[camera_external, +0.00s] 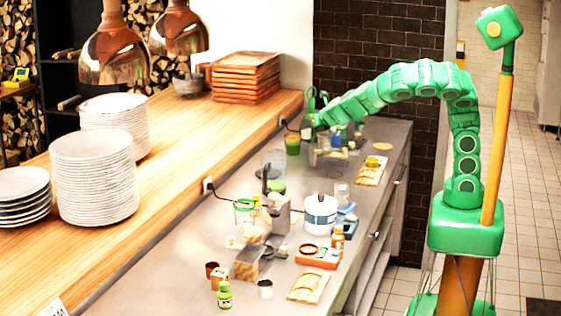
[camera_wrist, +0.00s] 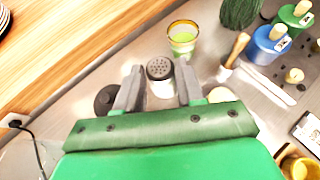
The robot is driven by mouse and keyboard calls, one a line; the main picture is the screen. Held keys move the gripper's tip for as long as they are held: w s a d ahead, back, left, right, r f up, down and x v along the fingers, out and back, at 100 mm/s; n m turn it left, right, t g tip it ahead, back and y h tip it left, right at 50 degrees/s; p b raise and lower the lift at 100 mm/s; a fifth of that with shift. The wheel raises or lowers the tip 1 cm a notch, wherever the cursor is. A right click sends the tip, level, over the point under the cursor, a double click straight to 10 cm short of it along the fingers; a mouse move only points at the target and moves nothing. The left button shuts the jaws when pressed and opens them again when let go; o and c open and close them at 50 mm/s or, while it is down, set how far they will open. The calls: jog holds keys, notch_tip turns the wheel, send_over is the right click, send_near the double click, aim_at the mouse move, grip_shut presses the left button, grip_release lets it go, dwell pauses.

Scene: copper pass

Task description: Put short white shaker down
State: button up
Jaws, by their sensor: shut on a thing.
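The short white shaker (camera_wrist: 159,70) shows in the wrist view with its grey perforated top facing the camera. It is between the two grey fingers of my gripper (camera_wrist: 160,88), which is shut on it. The lower part of the shaker is mostly hidden by the fingers and gripper body. In the external view my gripper (camera_external: 309,124) is over the far end of the grey counter (camera_external: 225,215).
A glass of green liquid (camera_wrist: 182,40) stands just beyond the shaker. A dark round object (camera_wrist: 106,99) is close by the left finger. The raised wooden shelf (camera_wrist: 85,45) borders the left.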

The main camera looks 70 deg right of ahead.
jog(key=shift+w+d+f, duration=0.1)
jog(key=shift+w+f, duration=1.6)
jog(key=shift+w, duration=0.6)
jog(key=shift+w+d+f, duration=0.1)
jog(key=shift+w+f, duration=1.55)
jog(key=shift+w, duration=0.65)
jog(key=shift+w+d+f, duration=0.1)
jog(key=shift+w+f, duration=1.6)
jog(key=shift+w, duration=0.6)
jog(key=shift+a+f, duration=0.1)
jog(key=shift+f, duration=1.35)
jog(key=shift+f, duration=0.15)
jog(key=o, duration=1)
jog(key=shift+o, duration=0.2)
jog(key=shift+s+a+r, duration=0.1)
jog(key=shift+s+r, duration=0.1)
jog(key=shift+r, duration=0.1)
jog(key=v, duration=1.1)
jog(key=shift+s, duration=0.2)
